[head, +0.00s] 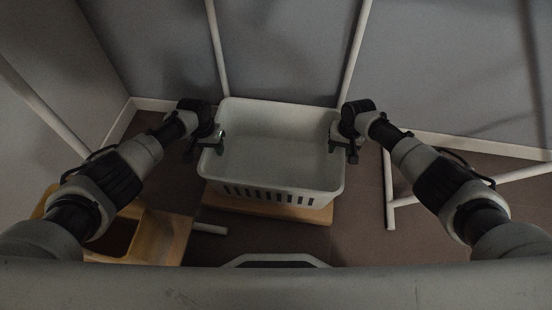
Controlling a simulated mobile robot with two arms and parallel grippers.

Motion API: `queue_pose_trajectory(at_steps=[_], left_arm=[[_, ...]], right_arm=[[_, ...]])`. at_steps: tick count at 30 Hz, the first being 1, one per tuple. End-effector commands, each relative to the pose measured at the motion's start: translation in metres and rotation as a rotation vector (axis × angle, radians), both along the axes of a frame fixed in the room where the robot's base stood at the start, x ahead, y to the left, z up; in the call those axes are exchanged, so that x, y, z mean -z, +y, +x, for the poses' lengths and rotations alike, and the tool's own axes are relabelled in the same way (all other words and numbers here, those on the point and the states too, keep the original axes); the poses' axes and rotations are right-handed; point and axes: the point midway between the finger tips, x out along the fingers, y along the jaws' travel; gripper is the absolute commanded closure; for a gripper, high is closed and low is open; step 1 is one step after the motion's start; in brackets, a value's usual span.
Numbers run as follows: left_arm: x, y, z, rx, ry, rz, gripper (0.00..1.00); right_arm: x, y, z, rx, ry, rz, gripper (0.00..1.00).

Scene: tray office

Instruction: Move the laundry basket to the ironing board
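The white laundry basket (281,191), with slots along its near side, is upright in the middle of the head view and looks empty. My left gripper (206,148) is at its left rim and my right gripper (343,151) at its right rim. Each has one finger inside the basket and one outside, with the fingers spread apart around the rim. Contact with the rim is too small and dark to tell. I cannot make out an ironing board for sure.
A flat wooden surface (268,207) shows under the basket. A wooden piece of furniture (165,232) stands at the lower left. A white tubular frame (389,190) is on the right. Grey walls (285,50) with white poles close off the back.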

Motion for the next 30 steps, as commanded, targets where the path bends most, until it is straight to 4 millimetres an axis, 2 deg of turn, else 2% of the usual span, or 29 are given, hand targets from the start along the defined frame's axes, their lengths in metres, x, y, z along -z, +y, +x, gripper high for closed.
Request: queue_pose_trajectory(at_steps=[5,12,30], left_arm=[[-0.0002,-0.0002,0.0001,0.001,0.0,0.0,0.63],[-0.0003,-0.0001,0.0001,0.001,0.0,0.0,1.0],[-0.0063,0.0005,0.0005,-0.001,-0.001,0.001,1.0]], right_arm=[[-0.0002,0.0003,0.0,-0.001,0.0,0.0,0.63],[-0.0003,0.0003,0.0,-0.001,0.0,0.001,1.0],[-0.0061,-0.0004,0.0003,0.0,-0.001,0.0,1.0]])
